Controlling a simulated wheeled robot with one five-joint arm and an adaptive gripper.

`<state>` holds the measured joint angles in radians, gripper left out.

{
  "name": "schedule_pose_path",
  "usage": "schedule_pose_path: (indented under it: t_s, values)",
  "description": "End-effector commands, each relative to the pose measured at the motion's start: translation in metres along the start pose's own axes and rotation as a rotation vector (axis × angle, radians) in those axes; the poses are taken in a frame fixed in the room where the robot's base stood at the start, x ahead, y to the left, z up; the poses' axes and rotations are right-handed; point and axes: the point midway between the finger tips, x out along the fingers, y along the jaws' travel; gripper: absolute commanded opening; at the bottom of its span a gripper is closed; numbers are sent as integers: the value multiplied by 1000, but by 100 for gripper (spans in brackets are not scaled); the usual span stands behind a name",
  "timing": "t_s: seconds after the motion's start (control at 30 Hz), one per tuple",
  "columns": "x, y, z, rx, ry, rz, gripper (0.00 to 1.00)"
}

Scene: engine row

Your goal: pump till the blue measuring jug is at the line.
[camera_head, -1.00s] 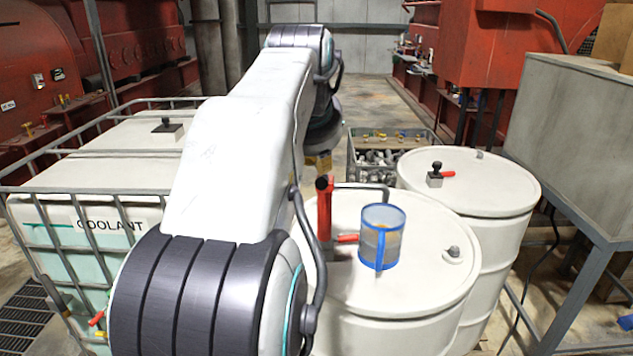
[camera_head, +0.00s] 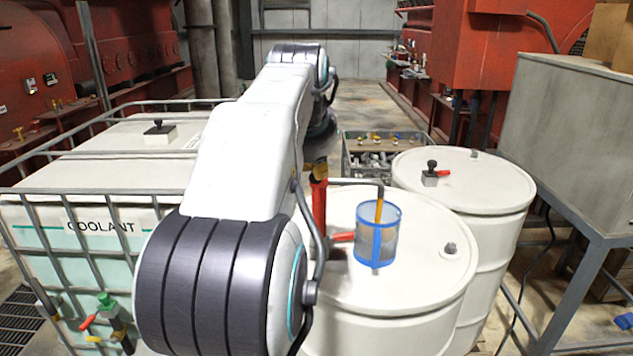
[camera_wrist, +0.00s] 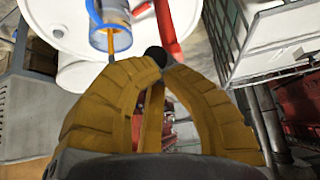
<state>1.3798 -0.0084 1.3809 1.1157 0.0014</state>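The blue measuring jug (camera_head: 378,250) stands upright on the lid of the front white drum (camera_head: 420,285). It is see-through with a blue rim and frame; its exact liquid level and line are too small to read.
A caged coolant tank (camera_head: 105,226) is at left. A crate of parts (camera_head: 388,143) stands behind the drums, and a grey bench (camera_head: 570,130) is at right.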

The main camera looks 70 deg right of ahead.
Motion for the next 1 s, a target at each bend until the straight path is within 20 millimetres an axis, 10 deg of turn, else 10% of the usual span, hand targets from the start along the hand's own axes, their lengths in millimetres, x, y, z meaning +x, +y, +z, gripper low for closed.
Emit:
schedule_pose_path:
  t_s: [1.0]
  values:
    - [30,0,9,0,-7,0,0]
